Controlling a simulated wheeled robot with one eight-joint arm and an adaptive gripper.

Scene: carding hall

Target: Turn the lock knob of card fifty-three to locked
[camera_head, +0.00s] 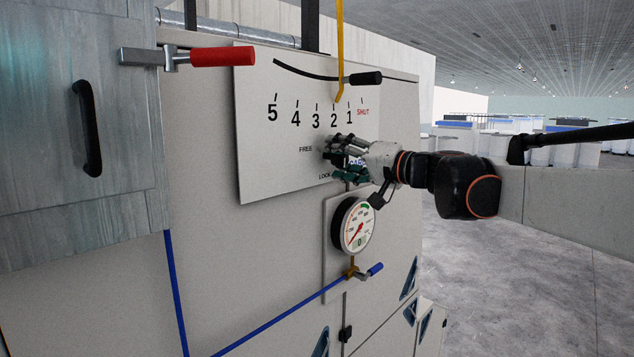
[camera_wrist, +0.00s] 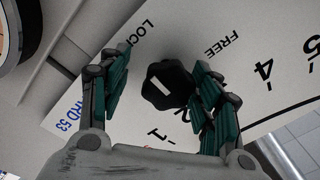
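The lock knob (camera_wrist: 172,84) is black and lobed, with a short white mark on its face, in the middle of the wrist view. The word FREE (camera_wrist: 222,45) is printed at its upper right and LOCK (camera_wrist: 133,34), partly covered, at its upper left. I cannot tell which word the mark points to. In the head view my gripper (camera_head: 343,157) is at the panel and hides the knob.
The white panel (camera_head: 265,165) has a scale from 5 to SHUT, with a black-handled lever (camera_head: 362,79) above. A round gauge (camera_head: 357,228) sits just below my gripper, and a blue-handled valve (camera_head: 374,269) under it. A red-handled lever (camera_head: 222,57) sticks out at upper left.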

